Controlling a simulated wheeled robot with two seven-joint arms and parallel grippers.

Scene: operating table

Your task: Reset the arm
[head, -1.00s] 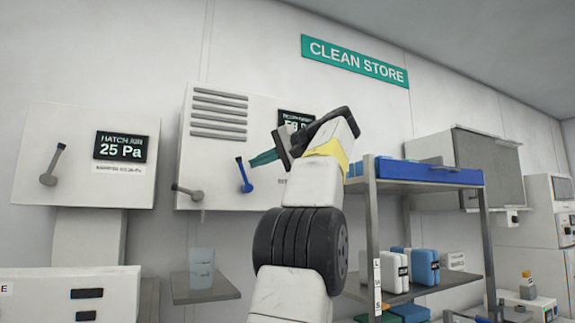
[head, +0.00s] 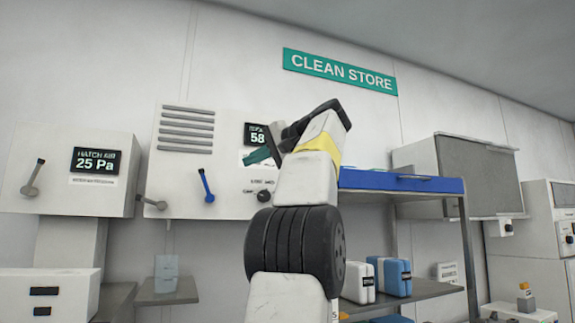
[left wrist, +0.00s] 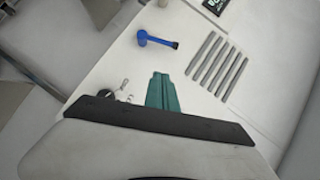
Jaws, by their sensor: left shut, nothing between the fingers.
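My left arm rises in the middle of the head view. Its gripper (head: 257,157) has teal fingertips pointing left, in front of the white wall panel (head: 170,185). The fingers are together with nothing between them. In the left wrist view the teal fingers (left wrist: 160,90) show shut, past a dark edge of my gripper. A blue lever (head: 206,186) on the panel is to the left of and below the fingertips, apart from them. It also shows in the left wrist view (left wrist: 155,40). My right gripper is in neither view.
A shelf rack with a blue tray (head: 410,184) stands just right of my arm, with blue and white containers (head: 392,277) below. A hatch box (head: 62,175) with a grey lever is at the left. A small shelf (head: 165,297) holds a clear container (head: 167,273).

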